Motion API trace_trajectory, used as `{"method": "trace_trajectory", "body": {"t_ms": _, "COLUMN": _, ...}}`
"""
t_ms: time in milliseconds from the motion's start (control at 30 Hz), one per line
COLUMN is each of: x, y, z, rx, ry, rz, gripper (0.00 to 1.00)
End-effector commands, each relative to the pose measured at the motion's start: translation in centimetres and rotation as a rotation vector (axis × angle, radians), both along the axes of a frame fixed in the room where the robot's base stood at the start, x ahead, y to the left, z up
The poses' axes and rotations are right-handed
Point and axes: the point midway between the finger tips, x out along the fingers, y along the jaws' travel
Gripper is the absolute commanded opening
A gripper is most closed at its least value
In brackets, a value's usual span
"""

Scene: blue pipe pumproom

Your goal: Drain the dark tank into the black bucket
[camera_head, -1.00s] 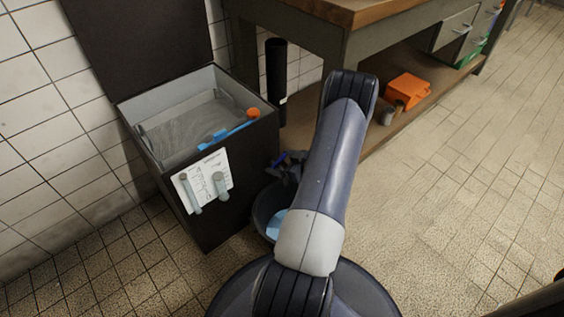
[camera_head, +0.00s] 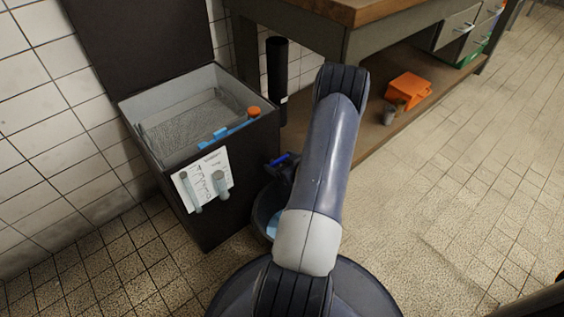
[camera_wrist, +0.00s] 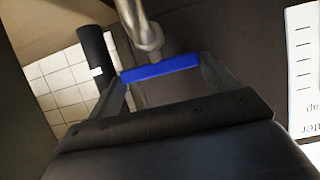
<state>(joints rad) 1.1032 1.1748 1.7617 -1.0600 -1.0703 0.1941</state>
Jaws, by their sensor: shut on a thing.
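The dark tank (camera_head: 208,222) stands at the left with its lid open. Its inside is pale, with a grey, textured surface low down. The black bucket (camera_head: 259,213) sits on the floor at its right side, partly hidden by my arm, with a light-blue patch inside. My gripper (camera_head: 284,170) is beside the tank, above the bucket. In the wrist view, my gripper (camera_wrist: 168,86) is shut on a blue handle (camera_wrist: 160,68) below a metal pipe fitting (camera_wrist: 146,30). The blue handle also shows in the head view (camera_head: 278,160). The tap's outlet cannot be made out.
A workbench (camera_head: 360,10) stands behind, with an orange box (camera_head: 408,86) and a grey can (camera_head: 389,115) on its lower shelf. A black cylinder (camera_head: 277,68) stands upright beside the tank. The tiled floor (camera_head: 470,200) at the right is clear.

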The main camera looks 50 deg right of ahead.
Motion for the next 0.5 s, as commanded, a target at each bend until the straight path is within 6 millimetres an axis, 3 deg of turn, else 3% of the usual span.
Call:
{"method": "trace_trajectory", "body": {"t_ms": 167, "x": 0.05, "y": -0.05, "z": 0.09, "rx": -0.001, "ry": -0.002, "rz": 0.0, "gripper": 0.59}}
{"method": "trace_trajectory", "body": {"t_ms": 200, "x": 0.05, "y": -0.05, "z": 0.11, "rx": -0.002, "ry": -0.002, "rz": 0.001, "gripper": 0.84}}
{"method": "trace_trajectory", "body": {"t_ms": 400, "x": 0.03, "y": -0.02, "z": 0.05, "rx": -0.001, "ry": -0.001, "rz": 0.001, "gripper": 1.0}}
{"method": "trace_trajectory", "body": {"t_ms": 500, "x": 0.01, "y": -0.02, "z": 0.04, "rx": -0.001, "ry": 0.0, "rz": 0.001, "gripper": 1.0}}
